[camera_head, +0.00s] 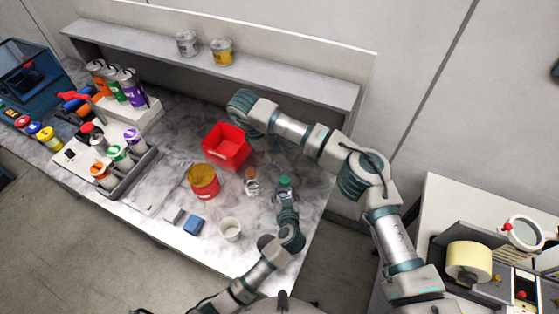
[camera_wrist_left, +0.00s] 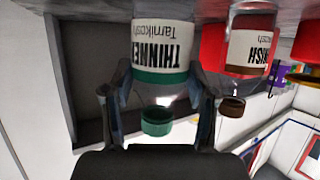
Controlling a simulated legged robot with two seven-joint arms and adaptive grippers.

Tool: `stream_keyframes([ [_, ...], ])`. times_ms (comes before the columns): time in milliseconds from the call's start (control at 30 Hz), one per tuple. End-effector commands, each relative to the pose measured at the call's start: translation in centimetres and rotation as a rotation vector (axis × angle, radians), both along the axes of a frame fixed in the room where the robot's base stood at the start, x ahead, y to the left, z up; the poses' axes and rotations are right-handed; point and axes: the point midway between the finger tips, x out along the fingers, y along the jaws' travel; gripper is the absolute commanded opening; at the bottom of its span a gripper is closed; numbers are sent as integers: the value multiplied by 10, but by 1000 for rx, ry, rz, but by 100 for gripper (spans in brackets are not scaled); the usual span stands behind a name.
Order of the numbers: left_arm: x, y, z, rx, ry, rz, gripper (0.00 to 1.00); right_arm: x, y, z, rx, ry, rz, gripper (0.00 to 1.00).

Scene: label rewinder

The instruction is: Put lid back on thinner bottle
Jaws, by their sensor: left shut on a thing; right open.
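The thinner bottle (camera_wrist_left: 162,50), with a white THINNER label and green band, appears upside down in the left wrist view. My left gripper (camera_wrist_left: 157,80) is shut around its upper part. The green lid (camera_wrist_left: 157,122) lines up with the bottle's neck between the fingers; I cannot tell whether it is seated. In the head view, the left gripper (camera_head: 286,192) is at the front right of the table, with the green lid (camera_head: 285,181) showing. My right gripper (camera_head: 243,106) is farther back near the red bin, open, its fingers mostly hidden by the wrist.
A brown-capped varnish bottle (camera_head: 250,183) stands left of the thinner bottle. Nearby are a red bin (camera_head: 227,150), a red can with a yellow top (camera_head: 202,183), a white cup (camera_head: 230,229) and a blue block (camera_head: 193,225). My right forearm spans the table's back right.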

Motion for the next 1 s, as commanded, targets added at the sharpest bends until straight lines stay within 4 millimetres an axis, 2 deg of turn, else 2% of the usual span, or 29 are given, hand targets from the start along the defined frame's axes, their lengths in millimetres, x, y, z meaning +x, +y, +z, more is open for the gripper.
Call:
stream_keyframes([
  [200,-1,1,-1,2,3,1,0,0,0,0,0,0,0,61],
  [233,-1,1,-1,3,3,2,63,0,0,0,0,0,0,61],
  [333,-1,1,-1,2,2,1,87,0,0,0,0,0,0,61],
  [733,-5,0,2,0,0,1,87,0,0,0,0,-1,0,61],
  [867,-20,-2,8,0,1,-1,87,0,0,0,0,-1,0,61],
  [1000,-48,-5,18,-2,2,-1,87,-1,0,0,0,-1,0,61],
])
